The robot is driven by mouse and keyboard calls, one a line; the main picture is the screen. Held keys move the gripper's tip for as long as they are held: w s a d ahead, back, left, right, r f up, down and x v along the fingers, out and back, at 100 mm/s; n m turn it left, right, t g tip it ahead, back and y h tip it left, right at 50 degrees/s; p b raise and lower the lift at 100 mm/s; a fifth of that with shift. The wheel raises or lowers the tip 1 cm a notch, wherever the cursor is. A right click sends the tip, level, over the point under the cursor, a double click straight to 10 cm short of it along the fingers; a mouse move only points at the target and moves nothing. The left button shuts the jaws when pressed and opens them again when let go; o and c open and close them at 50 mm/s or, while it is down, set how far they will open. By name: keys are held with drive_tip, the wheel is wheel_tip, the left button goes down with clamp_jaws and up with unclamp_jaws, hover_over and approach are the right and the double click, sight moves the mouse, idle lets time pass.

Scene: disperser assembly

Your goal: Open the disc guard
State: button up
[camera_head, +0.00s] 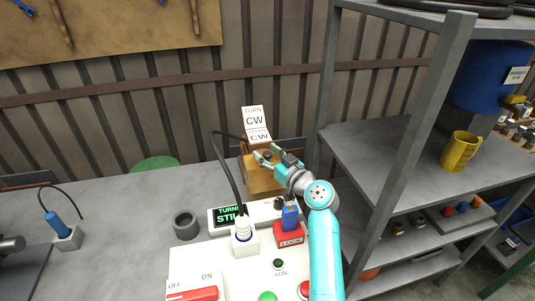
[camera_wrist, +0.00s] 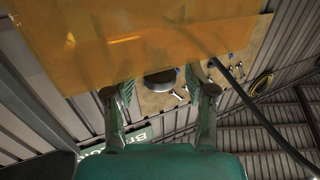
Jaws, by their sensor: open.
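The disc guard looks to be the orange see-through box (camera_head: 262,181) at the back of the machine in the head view. An orange see-through panel (camera_wrist: 140,40) fills the upper part of the wrist view. My gripper (camera_head: 267,155) is at the top of the box, its fingers apart. In the wrist view my gripper (camera_wrist: 160,90) has its two fingertips at the panel's lower edge. A dark round part (camera_wrist: 160,76) shows between them. I cannot tell whether the fingers touch the guard.
A white panel (camera_head: 235,268) with buttons and a red switch (camera_head: 193,294) lies in front. A red LOCK block (camera_head: 289,236), a plug with a black cable (camera_head: 242,229) and a display (camera_head: 228,216) stand near. A grey shelf (camera_head: 385,150) closes off the right side.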

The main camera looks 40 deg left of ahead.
clamp_jaws()
